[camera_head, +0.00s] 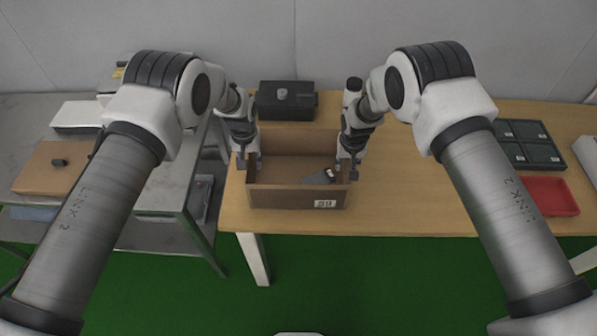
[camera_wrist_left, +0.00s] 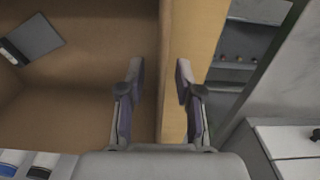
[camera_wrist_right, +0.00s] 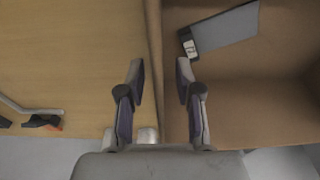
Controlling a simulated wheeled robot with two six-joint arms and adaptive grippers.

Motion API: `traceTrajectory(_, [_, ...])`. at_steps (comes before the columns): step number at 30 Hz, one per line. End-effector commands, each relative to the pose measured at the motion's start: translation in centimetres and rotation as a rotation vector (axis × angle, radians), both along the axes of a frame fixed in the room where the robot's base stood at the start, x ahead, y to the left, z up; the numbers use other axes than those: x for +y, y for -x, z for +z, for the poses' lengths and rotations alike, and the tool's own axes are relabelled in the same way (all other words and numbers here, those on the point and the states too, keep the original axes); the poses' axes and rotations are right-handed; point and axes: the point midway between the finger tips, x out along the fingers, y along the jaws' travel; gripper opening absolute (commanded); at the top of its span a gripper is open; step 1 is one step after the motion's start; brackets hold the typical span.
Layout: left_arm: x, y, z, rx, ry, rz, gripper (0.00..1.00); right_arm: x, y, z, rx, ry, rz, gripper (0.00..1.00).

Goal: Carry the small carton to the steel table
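The small carton (camera_head: 270,197) is an open brown box with a label on its front, standing on the wooden table. A flat grey item (camera_head: 318,177) lies inside it. My left gripper (camera_head: 247,166) is at the carton's left wall. In the left wrist view its fingers are apart, with the wall's top edge (camera_wrist_left: 165,60) between them. My right gripper (camera_head: 346,172) is at the right wall. In the right wrist view its fingers are also apart, with the wall edge (camera_wrist_right: 154,60) between them. The steel table (camera_head: 28,130) is at the left.
A brown box (camera_head: 40,180) and a white box (camera_head: 78,115) are on the steel table. A black case (camera_head: 285,103) stands behind the carton. Dark trays (camera_head: 528,152) and a red tray (camera_head: 550,196) are at the right of the wooden table (camera_head: 420,200). A gap separates the tables.

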Motion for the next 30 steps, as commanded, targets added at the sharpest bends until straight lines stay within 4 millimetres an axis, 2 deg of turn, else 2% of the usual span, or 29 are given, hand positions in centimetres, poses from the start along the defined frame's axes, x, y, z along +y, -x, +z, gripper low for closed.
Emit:
traceTrajectory(6, [0.0, 0.0, 0.0, 0.000, 0.000, 0.000, 0.34, 0.0, 0.0, -0.1, 0.000, 0.000, 0.000, 0.34])
traceTrajectory(7, [0.0, 0.0, 0.0, 0.000, 0.000, 0.000, 0.27, 0.0, 0.0, -0.1, 0.000, 0.000, 0.000, 0.27])
traceTrajectory(9, [0.0, 0.0, 0.0, 0.000, 0.000, 0.000, 0.03, 0.0, 0.0, -0.1, 0.000, 0.000, 0.000, 0.03])
traceTrajectory(10, [0.0, 0.0, 0.0, 0.000, 0.000, 0.000, 0.00, 0.0, 0.0, -0.1, 0.000, 0.000, 0.000, 0.00])
traceTrajectory(22, [0.0, 0.0, 0.2, -0.001, 0.000, 0.000, 0.00, 0.0, 0.0, 0.2, 0.000, 0.000, 0.000, 0.00])
traceTrajectory(26, [0.0, 0.0, 1.5, -0.001, 0.000, 0.000, 0.00, 0.0, 0.0, 1.4, 0.000, 0.000, 0.000, 0.00])
traceTrajectory(30, [0.0, 0.0, 3.6, -0.001, 0.000, 0.000, 0.00, 0.0, 0.0, 3.6, 0.000, 0.000, 0.000, 0.00])
